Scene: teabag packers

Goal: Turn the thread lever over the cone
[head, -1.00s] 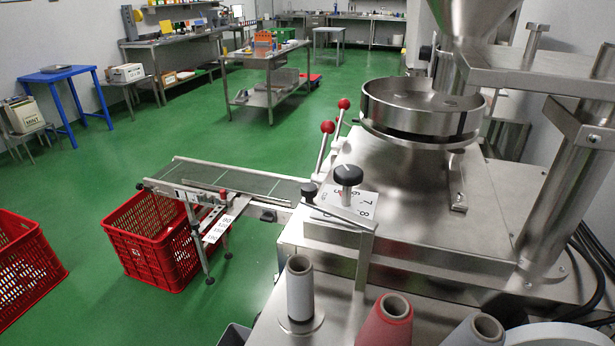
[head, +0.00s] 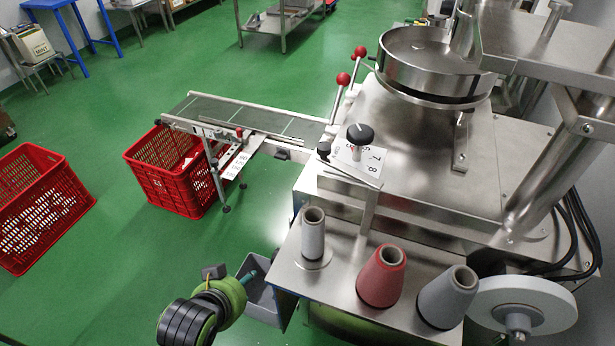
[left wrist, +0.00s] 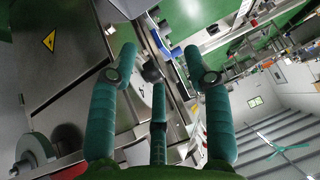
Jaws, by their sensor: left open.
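The thread lever (head: 350,179) is a flat metal bar on a post beside the numbered dial, with a small black knob at its left end. A pale grey cone (head: 312,236) stands below that end on the metal shelf. My left gripper (head: 252,277) comes in from the bottom, left of and lower than the cone, apart from it and the lever. Its fingers are mostly hidden by my wrist in the head view. In the left wrist view its teal fingers (left wrist: 157,75) are spread with nothing held. A dark knob shows between them, but I cannot tell which. My right gripper is out of view.
A red cone (head: 382,277), a darker grey cone (head: 447,298) and a white disc (head: 522,308) line the shelf. A grey bin (head: 264,300) hangs beside my left gripper. A conveyor (head: 240,117) and red crate (head: 172,178) stand left. Red-knobbed levers (head: 344,80) rise behind the dial.

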